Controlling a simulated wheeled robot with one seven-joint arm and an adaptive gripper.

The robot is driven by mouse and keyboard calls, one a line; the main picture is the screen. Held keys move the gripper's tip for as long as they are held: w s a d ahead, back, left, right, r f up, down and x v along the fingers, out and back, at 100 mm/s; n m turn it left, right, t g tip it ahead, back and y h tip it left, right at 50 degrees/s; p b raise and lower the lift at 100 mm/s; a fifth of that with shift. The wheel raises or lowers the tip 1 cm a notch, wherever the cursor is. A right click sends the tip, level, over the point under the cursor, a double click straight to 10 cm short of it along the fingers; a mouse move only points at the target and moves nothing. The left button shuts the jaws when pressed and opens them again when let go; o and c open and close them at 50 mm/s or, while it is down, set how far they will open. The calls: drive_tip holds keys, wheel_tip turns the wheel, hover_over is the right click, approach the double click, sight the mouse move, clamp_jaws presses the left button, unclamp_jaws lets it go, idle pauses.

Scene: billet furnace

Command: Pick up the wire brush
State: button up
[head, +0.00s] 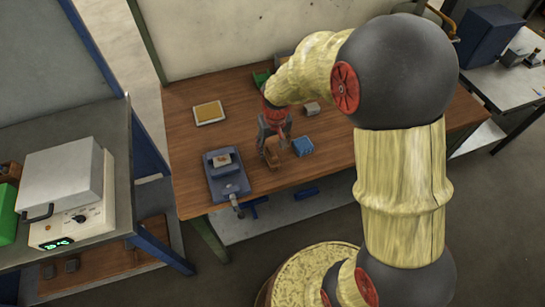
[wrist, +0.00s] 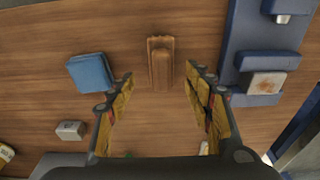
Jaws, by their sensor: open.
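The wire brush, seen as a small brown wooden block (wrist: 161,63), lies on the wooden bench top. Its bristles cannot be made out. In the wrist view it is at upper centre, in line with the gap between the fingers and just beyond their tips. My gripper (wrist: 160,78) is open and empty, with its yellow-padded fingers spread to either side. In the head view my gripper (head: 273,150) hangs over the bench, pointing down, and the brown block shows at its fingers, partly hidden.
A blue block (head: 303,146) lies close right of my gripper; it also shows in the wrist view (wrist: 90,73). A blue-grey vise (head: 228,180) stands to the left. A small grey block (head: 312,108) and a yellow-filled tray (head: 209,113) lie farther back. The workbench (head: 180,150) has bare wood between them.

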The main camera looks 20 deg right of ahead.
sight(272, 151)
wheel_tip(272, 151, down, 5)
drive_tip(key=shift+w+a+r+b, duration=0.1)
drive_tip(key=shift+w+b, duration=0.05)
drive_tip(key=shift+b, duration=0.45)
drive_tip(key=shift+r, duration=0.1)
drive_tip(key=shift+c, duration=0.8)
drive_tip(key=c, duration=1.1)
drive_tip(key=shift+c, duration=0.2)
